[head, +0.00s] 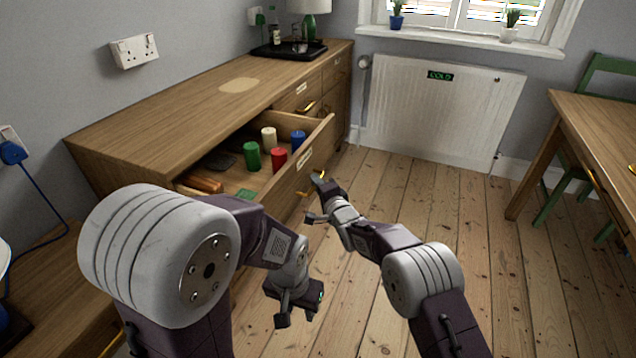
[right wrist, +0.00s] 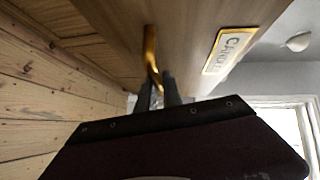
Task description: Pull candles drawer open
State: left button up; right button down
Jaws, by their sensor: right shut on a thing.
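The candles drawer (head: 318,146) stands pulled out of the wooden sideboard, with its inside showing in the head view. Its front bears a yellow-edged label reading CANDLES (right wrist: 229,48) in the right wrist view. My right gripper (head: 314,199) is at the drawer front; its fingers (right wrist: 158,92) are shut on the brass handle (right wrist: 151,48). Inside the drawer are a green candle (head: 252,155), a white candle (head: 269,138), a red candle (head: 278,158) and a blue candle (head: 298,140). My left gripper (head: 298,314) is open and empty, low in front of the sideboard.
The sideboard top (head: 190,105) is mostly bare, with a dark tray (head: 288,49) at its far end. A radiator (head: 440,110) is on the far wall. A wooden table (head: 600,125) and green chair (head: 590,95) stand at right. Floorboards between are clear.

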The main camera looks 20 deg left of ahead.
dwell(0.3)
jog(key=c, duration=1.5)
grip_release()
jog(key=shift+d, duration=0.15)
jog(key=p+v, duration=0.3)
jog(key=v, duration=0.6)
